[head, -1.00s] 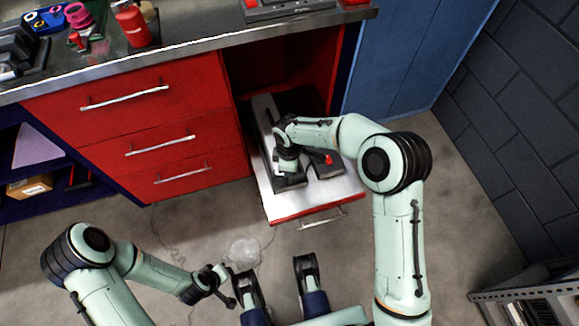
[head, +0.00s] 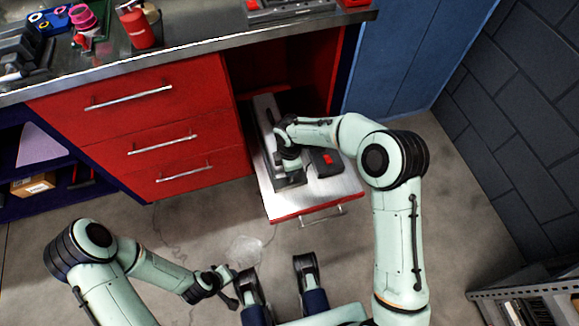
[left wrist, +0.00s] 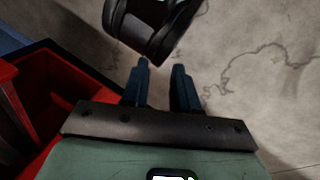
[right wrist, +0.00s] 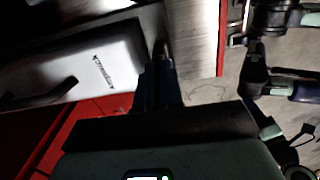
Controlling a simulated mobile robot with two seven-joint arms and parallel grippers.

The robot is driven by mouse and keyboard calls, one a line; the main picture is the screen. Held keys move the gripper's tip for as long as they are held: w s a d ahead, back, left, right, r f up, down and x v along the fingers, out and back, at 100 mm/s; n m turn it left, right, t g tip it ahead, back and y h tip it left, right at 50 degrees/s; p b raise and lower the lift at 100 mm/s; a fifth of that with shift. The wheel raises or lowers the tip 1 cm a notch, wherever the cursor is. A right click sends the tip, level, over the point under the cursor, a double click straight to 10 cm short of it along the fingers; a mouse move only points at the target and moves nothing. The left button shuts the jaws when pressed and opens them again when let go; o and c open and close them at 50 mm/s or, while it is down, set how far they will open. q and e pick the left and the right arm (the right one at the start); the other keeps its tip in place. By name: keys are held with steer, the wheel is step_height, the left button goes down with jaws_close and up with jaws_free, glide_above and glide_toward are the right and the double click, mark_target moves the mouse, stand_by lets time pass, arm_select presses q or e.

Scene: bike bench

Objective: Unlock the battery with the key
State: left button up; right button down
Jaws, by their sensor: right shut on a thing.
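The battery (head: 264,108) is a long grey and black block lying in the open drawer. Its pale side with printed lettering (right wrist: 100,62) shows in the right wrist view. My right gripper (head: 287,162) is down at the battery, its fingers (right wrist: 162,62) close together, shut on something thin. I take this to be the key, but it is hidden between the fingers, and whether it sits in a lock cannot be seen. My left gripper (head: 227,287) is open and empty over the floor; its two fingers (left wrist: 161,68) stand apart.
The pale-bottomed drawer (head: 345,190) is pulled out of the red cabinet (head: 150,120). A dark block with a red patch (head: 325,161) lies in it, right of the battery. The worktop (head: 200,52) above holds a red bottle (head: 138,27) and tools. Floor in front is largely clear.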

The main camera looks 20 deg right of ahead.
steer(key=c, duration=1.3)
jaws_free()
